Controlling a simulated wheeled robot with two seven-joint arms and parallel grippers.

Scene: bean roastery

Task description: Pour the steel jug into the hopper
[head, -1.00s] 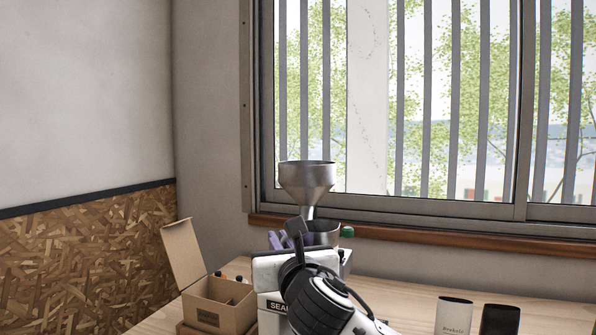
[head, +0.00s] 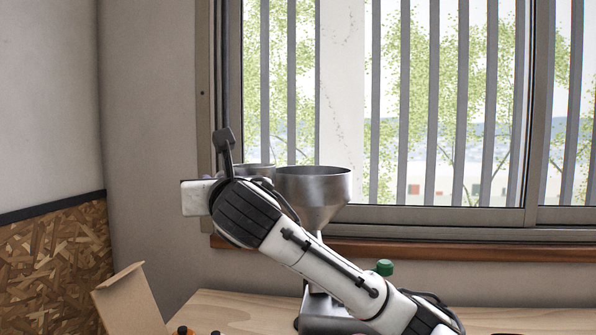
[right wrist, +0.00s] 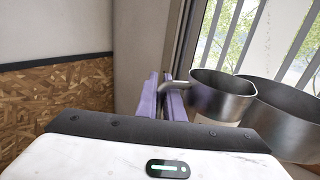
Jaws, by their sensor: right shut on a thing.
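The steel hopper (head: 312,191) is a wide funnel on a grey metal stand in front of the window. In the right wrist view the hopper (right wrist: 290,120) is at the right edge, just beyond the jug. The steel jug (right wrist: 223,95) appears upright, and its handle is between the purple fingers of my right gripper (right wrist: 168,95), which is shut on it. In the head view only the rim of the jug (head: 262,168) shows, just left of the hopper's rim and at about its height. My right arm hides the fingers there. My left gripper is out of view.
A wooden counter (head: 220,305) runs below the window. An open cardboard box (head: 130,300) with dark-topped items stands at the lower left. A green knob (head: 384,267) sticks out beside the hopper stand. The window (head: 440,110) is close behind.

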